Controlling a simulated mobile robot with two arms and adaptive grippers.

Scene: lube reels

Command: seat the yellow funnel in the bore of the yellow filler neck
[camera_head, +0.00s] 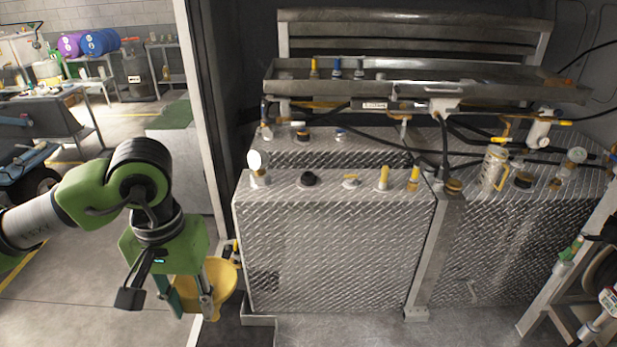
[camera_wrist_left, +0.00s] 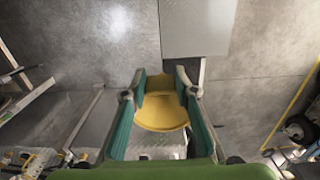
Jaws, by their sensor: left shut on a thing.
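My left gripper (camera_head: 188,308) is shut on the yellow funnel (camera_head: 222,283), low in front of the doorway and left of the near tank. In the left wrist view, the funnel (camera_wrist_left: 162,112) sits between the two green-padded fingers of the gripper (camera_wrist_left: 160,88). The gripper hides part of the funnel in the head view. Two upright yellow fittings, one (camera_head: 383,178) left of the other (camera_head: 413,179), stand on the near tank's top; I cannot tell which is the filler neck or see a bore. The funnel is well apart from both. My right gripper is not in view.
The near diamond-plate tank (camera_head: 335,240) also carries a white round gauge (camera_head: 257,161) and a black cap (camera_head: 308,179). A metal tray shelf (camera_head: 350,88) and black hoses hang behind it. A clear jug (camera_head: 493,168) stands on the right tank. The doorway post (camera_head: 203,110) rises behind my left arm.

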